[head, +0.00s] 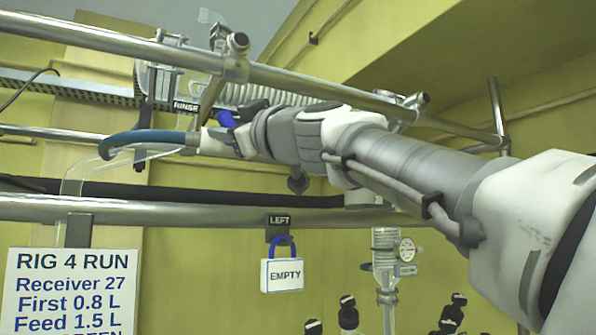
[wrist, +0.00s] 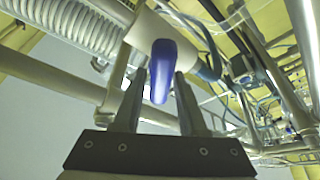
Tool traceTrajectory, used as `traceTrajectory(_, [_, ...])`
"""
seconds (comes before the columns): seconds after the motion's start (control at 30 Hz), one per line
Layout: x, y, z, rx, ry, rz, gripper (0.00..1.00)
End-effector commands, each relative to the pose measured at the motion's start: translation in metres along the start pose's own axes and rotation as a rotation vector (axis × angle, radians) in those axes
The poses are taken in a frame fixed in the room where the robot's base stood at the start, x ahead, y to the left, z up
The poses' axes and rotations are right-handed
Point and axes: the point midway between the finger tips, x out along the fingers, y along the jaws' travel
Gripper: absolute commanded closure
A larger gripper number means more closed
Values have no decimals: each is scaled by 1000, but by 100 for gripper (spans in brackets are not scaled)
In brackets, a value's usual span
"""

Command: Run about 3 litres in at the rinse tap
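The rinse tap shows in the head view as a pale valve body (head: 211,142) with a blue lever (head: 226,118), below a dark label reading RINSE (head: 186,106). A blue hose (head: 150,136) runs left from it. My gripper (head: 238,135) is at the tap, partly hiding it. In the wrist view the blue lever (wrist: 160,75) stands between the two fingers of my gripper (wrist: 160,95). The fingers are apart, one on each side of the lever, with a gap visible beside it; I see no clear grip. Liquid flow and the receiving vessel's level cannot be made out.
Steel rails (head: 330,82) run above and below my arm. A white padlock tag reading EMPTY (head: 282,275) hangs under a LEFT label (head: 279,221). A RIG 4 RUN sign (head: 70,290) is at lower left. Glassware with a gauge (head: 388,262) stands below my arm.

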Motion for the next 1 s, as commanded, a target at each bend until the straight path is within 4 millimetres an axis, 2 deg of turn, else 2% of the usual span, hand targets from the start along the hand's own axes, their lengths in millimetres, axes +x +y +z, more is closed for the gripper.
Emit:
traceTrajectory(0.03, [0, 0, 0, 0, 0, 0, 70])
traceTrajectory(0.2, [0, 0, 0, 0, 0, 0, 100])
traceTrajectory(0.67, [-1, 0, 2, 45, -2, 18, 100])
traceTrajectory(1.0, [0, 2, 2, 255, -3, 104, 100])
